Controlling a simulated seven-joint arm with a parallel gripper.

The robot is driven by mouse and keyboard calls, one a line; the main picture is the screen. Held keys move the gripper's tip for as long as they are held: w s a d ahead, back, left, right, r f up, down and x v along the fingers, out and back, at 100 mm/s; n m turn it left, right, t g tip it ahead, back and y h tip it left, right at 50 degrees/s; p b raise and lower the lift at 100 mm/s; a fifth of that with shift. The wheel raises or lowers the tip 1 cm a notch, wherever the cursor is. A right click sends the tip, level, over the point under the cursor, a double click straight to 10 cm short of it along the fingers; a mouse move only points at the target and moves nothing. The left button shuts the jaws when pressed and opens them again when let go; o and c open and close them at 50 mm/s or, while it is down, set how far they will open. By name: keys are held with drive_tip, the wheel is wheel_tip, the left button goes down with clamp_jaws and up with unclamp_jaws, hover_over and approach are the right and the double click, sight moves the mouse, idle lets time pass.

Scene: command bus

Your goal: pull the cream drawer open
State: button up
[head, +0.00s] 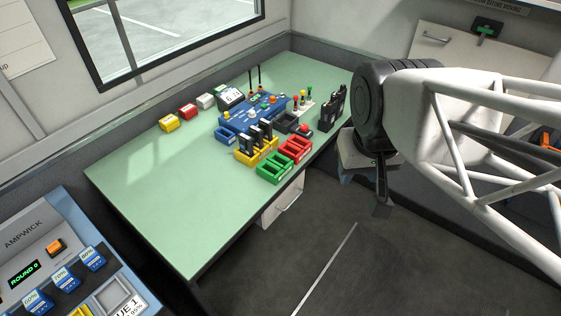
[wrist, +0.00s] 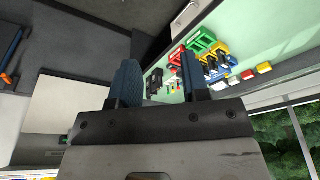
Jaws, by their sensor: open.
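The cream drawer (head: 272,212) is under the near edge of the green desk, and its front carries a pale bar handle (head: 291,196). It looks closed, though the desk top hides its upper part. A pale front with a handle, seemingly the same drawer (wrist: 183,16), also shows at the top of the wrist view. My gripper (head: 382,188) hangs to the right of the drawer, apart from it, above the dark floor. In the wrist view my gripper (wrist: 158,75) has its two blue fingers spread, with nothing between them.
The green desk (head: 160,190) carries a blue control box (head: 254,108), yellow trays (head: 254,151), red trays (head: 297,149) and green trays (head: 275,167). A console (head: 65,265) stands at lower left. Another cream panel (head: 455,50) with a handle is at upper right. Floor in front of the drawer is clear.

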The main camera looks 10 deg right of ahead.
drive_tip(key=shift+c, duration=0.6)
